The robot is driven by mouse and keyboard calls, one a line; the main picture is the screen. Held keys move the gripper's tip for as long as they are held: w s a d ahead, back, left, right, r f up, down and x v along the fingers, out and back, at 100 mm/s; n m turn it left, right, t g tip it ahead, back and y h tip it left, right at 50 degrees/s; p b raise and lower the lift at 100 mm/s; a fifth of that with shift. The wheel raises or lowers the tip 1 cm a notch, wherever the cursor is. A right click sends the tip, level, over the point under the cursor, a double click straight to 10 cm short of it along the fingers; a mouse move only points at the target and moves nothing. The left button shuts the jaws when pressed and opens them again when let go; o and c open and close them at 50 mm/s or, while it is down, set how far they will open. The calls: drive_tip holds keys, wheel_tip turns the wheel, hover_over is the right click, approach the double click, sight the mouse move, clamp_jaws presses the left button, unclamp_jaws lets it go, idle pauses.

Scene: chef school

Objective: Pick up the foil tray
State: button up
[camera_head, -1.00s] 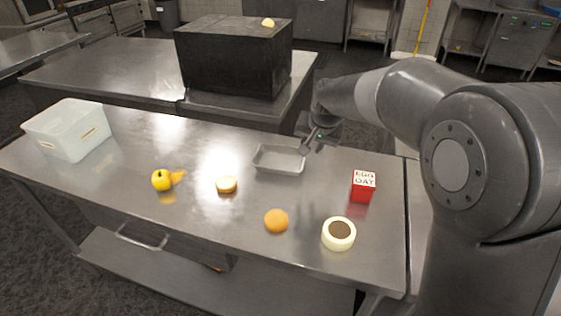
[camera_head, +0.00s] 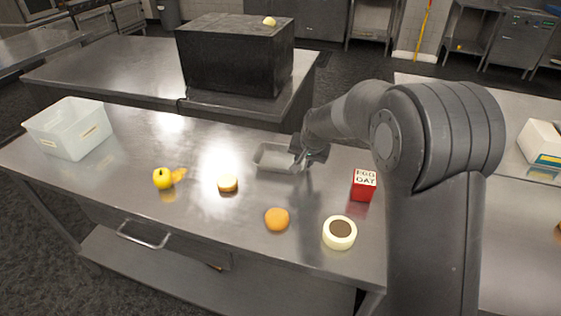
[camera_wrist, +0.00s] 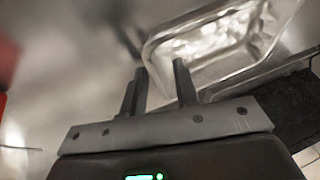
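The foil tray (camera_head: 266,165) is a shallow silver rectangular tray lying on the steel table, right of its middle. In the wrist view the foil tray (camera_wrist: 205,45) shows in the upper right, with a shiny crinkled inside. My gripper (camera_head: 299,163) is at the tray's right end in the head view and hides part of it. In the wrist view my gripper (camera_wrist: 159,64) has its two fingers apart with nothing held between them. The fingertips are close to the tray's near corner and rim; I cannot tell whether they touch it.
A black box (camera_head: 235,60) stands behind.

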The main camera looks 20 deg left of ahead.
drive_tip(key=shift+c, duration=0.6)
clamp_jaws()
drive_tip(key=shift+r, duration=0.1)
